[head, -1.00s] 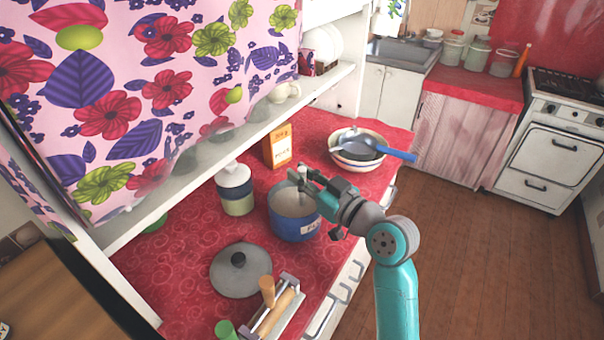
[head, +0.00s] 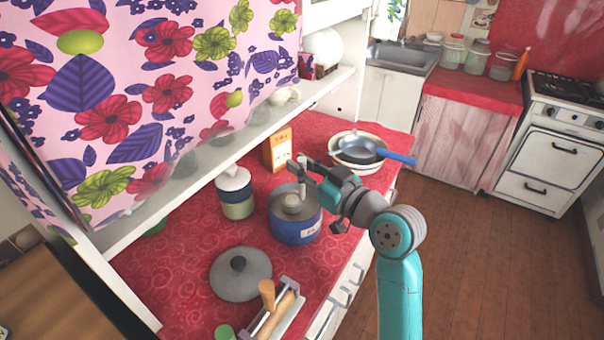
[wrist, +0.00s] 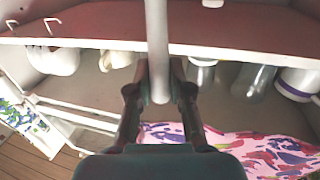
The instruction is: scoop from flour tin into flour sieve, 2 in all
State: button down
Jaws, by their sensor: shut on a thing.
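The flour tin (head: 296,231) is a blue open pot with a pale label, standing on the red counter. My gripper (head: 307,172) is above its right rim, shut on the upright handle of a grey scoop (head: 293,206). The scoop's round head is at the tin's mouth; whether it is inside or just above is unclear, and I cannot tell if it holds flour. In the wrist view the pale handle (wrist: 157,45) runs up between my fingers. The flour sieve (head: 362,151), dark with a blue handle, rests on a white bowl (head: 341,163) at the back right.
An orange-and-white carton (head: 279,149) and a lidded jar (head: 236,194) stand behind the tin. A grey lid (head: 241,274) with a black knob lies in front, near a rack (head: 275,312) with wooden-handled tools. The shelf (head: 215,150) overhangs the counter's left side.

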jog(key=shift+r, duration=2.55)
jog(key=shift+d, duration=0.1)
